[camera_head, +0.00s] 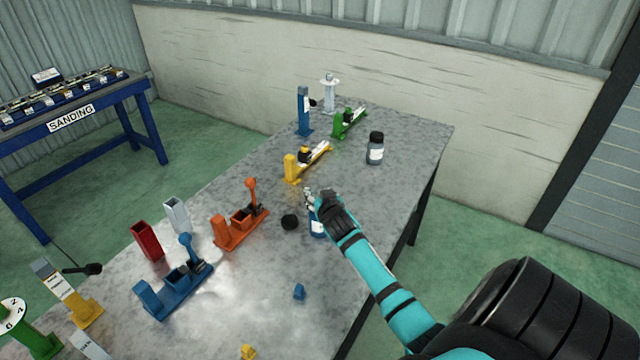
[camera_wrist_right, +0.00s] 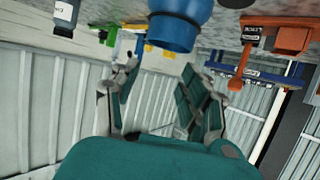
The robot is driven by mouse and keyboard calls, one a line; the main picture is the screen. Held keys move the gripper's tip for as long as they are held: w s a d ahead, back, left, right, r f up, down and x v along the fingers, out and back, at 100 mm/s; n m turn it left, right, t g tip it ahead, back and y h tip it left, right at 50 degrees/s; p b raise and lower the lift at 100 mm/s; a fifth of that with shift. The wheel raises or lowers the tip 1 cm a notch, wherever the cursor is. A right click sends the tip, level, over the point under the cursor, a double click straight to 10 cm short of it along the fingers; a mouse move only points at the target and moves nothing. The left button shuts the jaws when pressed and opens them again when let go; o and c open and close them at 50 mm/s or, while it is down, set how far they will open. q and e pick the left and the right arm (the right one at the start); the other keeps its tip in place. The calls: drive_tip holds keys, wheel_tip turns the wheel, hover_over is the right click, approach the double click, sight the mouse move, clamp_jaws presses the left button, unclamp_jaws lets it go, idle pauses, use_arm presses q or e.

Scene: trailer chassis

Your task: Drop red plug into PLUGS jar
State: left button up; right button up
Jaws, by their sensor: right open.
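In the head view, a blue jar (camera_head: 317,229) with a white label stands on the grey table, partly hidden by my right gripper (camera_head: 318,198). My right gripper is at the top of this jar. In the right wrist view, the blue jar (camera_wrist_right: 177,27) shows its rim beyond the spread fingers of the right gripper (camera_wrist_right: 160,92). The gripper is open, and I see nothing between its fingers. A black round lid (camera_head: 289,222) lies left of the jar. The label is too small to read. I cannot make out a red plug. My left gripper is not in view.
A lidded jar (camera_head: 376,150) stands farther back. Orange (camera_head: 238,229), blue (camera_head: 176,287) and yellow (camera_head: 292,168) fixtures stand along the left side. A red holder (camera_head: 147,241) stands near them. A small blue part (camera_head: 299,291) lies nearer on clear table.

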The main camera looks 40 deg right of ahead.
wheel_tip(320, 180, up, 7)
drive_tip(key=p, duration=0.4)
drive_tip(key=shift+p, duration=0.3)
